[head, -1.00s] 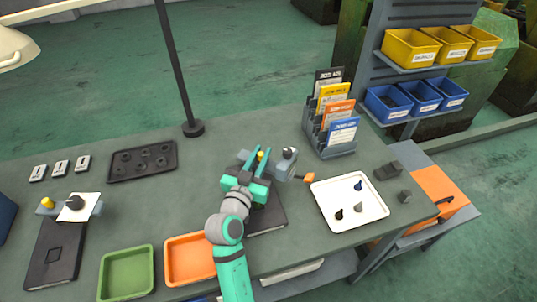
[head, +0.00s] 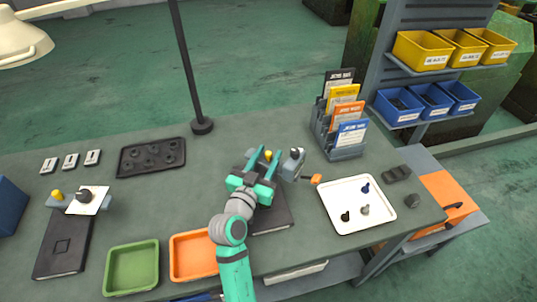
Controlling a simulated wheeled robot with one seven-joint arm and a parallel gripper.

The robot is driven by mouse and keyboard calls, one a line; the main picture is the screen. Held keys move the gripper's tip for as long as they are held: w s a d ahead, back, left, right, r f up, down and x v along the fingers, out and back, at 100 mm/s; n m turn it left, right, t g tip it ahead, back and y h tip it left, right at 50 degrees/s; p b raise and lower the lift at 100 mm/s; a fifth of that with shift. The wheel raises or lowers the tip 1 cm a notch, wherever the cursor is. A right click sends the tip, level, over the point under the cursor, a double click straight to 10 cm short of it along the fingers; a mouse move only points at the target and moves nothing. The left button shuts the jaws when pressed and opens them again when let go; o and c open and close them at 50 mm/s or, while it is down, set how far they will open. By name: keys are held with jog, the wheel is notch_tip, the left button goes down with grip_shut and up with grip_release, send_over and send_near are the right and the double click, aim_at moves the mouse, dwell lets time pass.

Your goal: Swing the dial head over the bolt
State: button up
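My gripper (head: 265,160) is over the right-hand gauge stand, with its two teal fingers apart. A yellow knob (head: 268,155) shows between or just beyond the fingertips; I cannot tell whether they touch it. The grey dial head (head: 294,163) is just right of the fingers, with an orange-ended part (head: 316,178) sticking out to its right. The stand's dark base (head: 278,218) is partly hidden under my arm. A second stand (head: 63,245) at the left has a yellow knob (head: 57,194) and a dark dial (head: 83,196) by a white plate. I cannot make out which part is the bolt.
A white tray (head: 340,187) with small pieces lies right of the gripper. Green (head: 132,268) and orange (head: 192,256) trays line the front edge. A card rack (head: 344,153) and a lamp post (head: 201,126) stand behind.

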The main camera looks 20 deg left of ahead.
jog(key=s, duration=1)
jog(key=shift+a, duration=0.2)
jog(key=shift+c, duration=0.6)
